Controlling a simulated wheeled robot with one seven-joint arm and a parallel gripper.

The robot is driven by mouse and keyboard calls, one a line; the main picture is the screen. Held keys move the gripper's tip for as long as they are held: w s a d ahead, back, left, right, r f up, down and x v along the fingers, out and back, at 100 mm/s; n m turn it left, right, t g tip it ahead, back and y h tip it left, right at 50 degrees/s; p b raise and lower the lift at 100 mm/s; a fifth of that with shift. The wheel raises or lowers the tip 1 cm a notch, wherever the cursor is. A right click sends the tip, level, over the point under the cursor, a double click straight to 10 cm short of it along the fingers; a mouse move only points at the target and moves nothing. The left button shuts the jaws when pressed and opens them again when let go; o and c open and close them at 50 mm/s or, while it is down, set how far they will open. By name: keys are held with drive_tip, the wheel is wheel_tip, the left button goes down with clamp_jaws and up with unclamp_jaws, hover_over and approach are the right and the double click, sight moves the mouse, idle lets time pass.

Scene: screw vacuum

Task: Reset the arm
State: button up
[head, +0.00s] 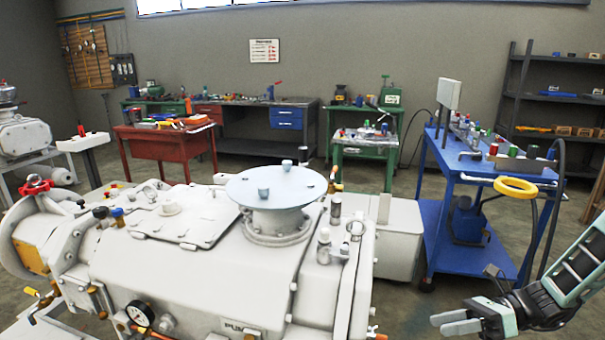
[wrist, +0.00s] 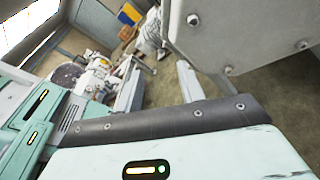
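My gripper (head: 450,322) hangs at the lower right of the head view, with my arm coming in from the right edge. Its two pale fingers point left, toward the white vacuum machine (head: 215,250), and are apart from it. In the wrist view the fingers of my gripper (wrist: 160,82) stand apart with bare floor between them, and nothing is held. The machine fills the lower left and middle of the head view. A round pale plate (head: 275,185) with small bolts on it sits on top of its port.
A blue cart (head: 455,262) with tools and a yellow ring (head: 515,187) on its edge stands behind my gripper. A red bench (head: 165,140) and a green table (head: 365,152) stand farther back.

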drive_tip(key=s+a+r+n+h+p, duration=0.2)
drive_tip(key=s+a+r+n+h, duration=0.5)
drive_tip(key=n, duration=0.9)
drive_tip(key=s+a+r+n+h+p, duration=0.1)
drive_tip(key=s+a+r+n+h, duration=0.7)
drive_tip(key=n, duration=0.8)
drive_tip(key=s+a+r, duration=0.2)
drive_tip(key=s+r, duration=0.2)
drive_tip(key=s, duration=0.1)
drive_tip(key=shift+r+g+h+p, duration=0.15)
drive_tip(key=shift+g+h+p, duration=0.15)
drive_tip(key=shift+p, duration=0.05)
